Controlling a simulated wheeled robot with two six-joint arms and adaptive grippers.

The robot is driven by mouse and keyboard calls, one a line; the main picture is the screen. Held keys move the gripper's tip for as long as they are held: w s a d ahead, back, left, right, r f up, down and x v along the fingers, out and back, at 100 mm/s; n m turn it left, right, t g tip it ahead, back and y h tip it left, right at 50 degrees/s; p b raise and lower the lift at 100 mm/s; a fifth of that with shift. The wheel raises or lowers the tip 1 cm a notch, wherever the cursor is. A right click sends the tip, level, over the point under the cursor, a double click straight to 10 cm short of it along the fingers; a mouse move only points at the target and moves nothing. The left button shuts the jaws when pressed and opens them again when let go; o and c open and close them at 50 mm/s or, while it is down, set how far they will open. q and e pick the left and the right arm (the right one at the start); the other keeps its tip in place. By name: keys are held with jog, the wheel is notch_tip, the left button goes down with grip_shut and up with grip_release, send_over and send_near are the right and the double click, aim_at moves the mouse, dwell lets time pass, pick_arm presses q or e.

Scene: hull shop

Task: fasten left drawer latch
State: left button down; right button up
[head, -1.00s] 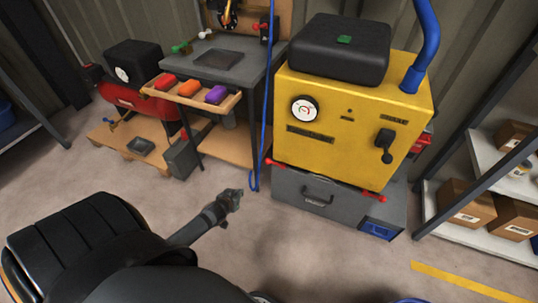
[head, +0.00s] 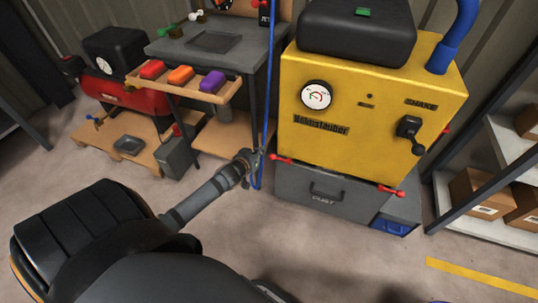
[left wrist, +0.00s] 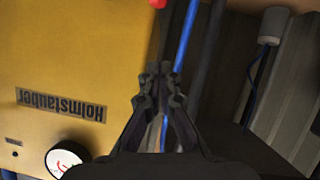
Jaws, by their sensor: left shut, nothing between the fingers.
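The grey drawer (head: 293,190) sits under the yellow machine and looks pushed in. The left latch (head: 282,158), a red handle, is at the drawer's upper left corner. A matching red right latch (head: 391,191) is at its right. My left gripper (head: 256,156) is shut and empty, just left of the left latch and apart from it. In the left wrist view the closed fingertips (left wrist: 160,72) point toward a blue hose. A red tip (left wrist: 157,3), likely the left latch, is cut off at the top edge. Whether the latch is fastened I cannot tell.
The blue hose (head: 267,90) hangs beside the machine, very close to my left gripper. The yellow machine (head: 370,110) stands above the drawer. A workbench with a wooden tray (head: 186,97) is at the left, shelves at the right. The floor in front is clear.

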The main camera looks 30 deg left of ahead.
aim_at(279, 158)
pick_arm(q)
jog(key=w+f+b, duration=0.4)
jog(key=w+f, duration=0.1)
jog(key=f, duration=0.2)
jog(key=shift+w+b, duration=0.35)
jog(key=shift+w, duration=0.05)
pick_arm(e)
jog(key=shift+w+a+r+t+y, duration=0.15)
jog(key=shift+a+t+y, duration=0.1)
jog(key=shift+a+t, duration=0.35)
jog(key=shift+w+a+r+t+y, duration=0.1)
jog(key=shift+a+t+y, duration=0.25)
jog(key=shift+a, duration=0.4)
pick_arm(q)
jog(key=shift+d, duration=0.1)
